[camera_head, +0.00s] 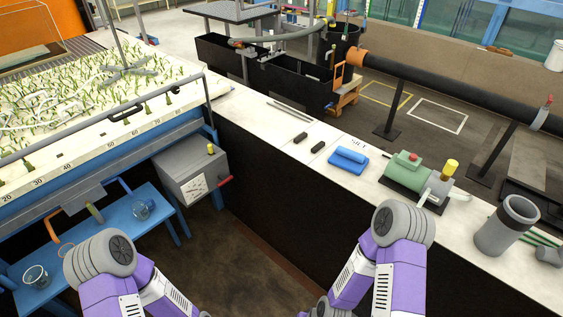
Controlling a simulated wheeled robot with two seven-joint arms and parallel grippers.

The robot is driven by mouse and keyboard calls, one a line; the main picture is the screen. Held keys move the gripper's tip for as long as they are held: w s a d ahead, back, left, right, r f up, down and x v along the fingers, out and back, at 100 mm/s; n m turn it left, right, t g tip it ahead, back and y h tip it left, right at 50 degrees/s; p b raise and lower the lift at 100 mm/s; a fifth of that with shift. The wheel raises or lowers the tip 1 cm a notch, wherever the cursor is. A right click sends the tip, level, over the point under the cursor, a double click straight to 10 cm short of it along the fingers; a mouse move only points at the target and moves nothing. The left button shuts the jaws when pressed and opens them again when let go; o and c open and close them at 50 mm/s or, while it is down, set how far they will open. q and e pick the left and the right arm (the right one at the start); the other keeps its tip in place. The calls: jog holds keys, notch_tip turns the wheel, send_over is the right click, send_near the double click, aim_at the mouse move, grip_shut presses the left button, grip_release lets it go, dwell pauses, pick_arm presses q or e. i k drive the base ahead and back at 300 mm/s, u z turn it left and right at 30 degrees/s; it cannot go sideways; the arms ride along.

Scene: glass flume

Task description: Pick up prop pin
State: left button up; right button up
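I cannot tell for certain which thing is the prop pin. Two thin grey rods (290,110) lie side by side on the white bench top (250,110). Two short dark bars (300,138) lie nearer on the same top, beside a blue rolled cloth (348,159). A grey box (193,172) with a yellow knob and a red-tipped handle stands beside the flume table. Both my purple and grey arms show at the bottom, well short of the bench things. Neither gripper's fingers can be seen.
A green pump (407,171) and a grey cylinder (507,224) stand on the bench at right. A flume bed with green plants (90,100) fills the left. A blue shelf (100,235) holds glass vessels. Brown floor (230,250) lies open between shelf and bench.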

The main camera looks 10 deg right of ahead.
aim_at(210, 149)
jog(key=z, duration=3.2)
jog(key=i, duration=0.1)
jog(key=u, duration=2.7)
jog(key=i, duration=1.35)
jog(key=u, duration=1.55)
jog(key=i, duration=0.65)
jog(key=u, duration=0.75)
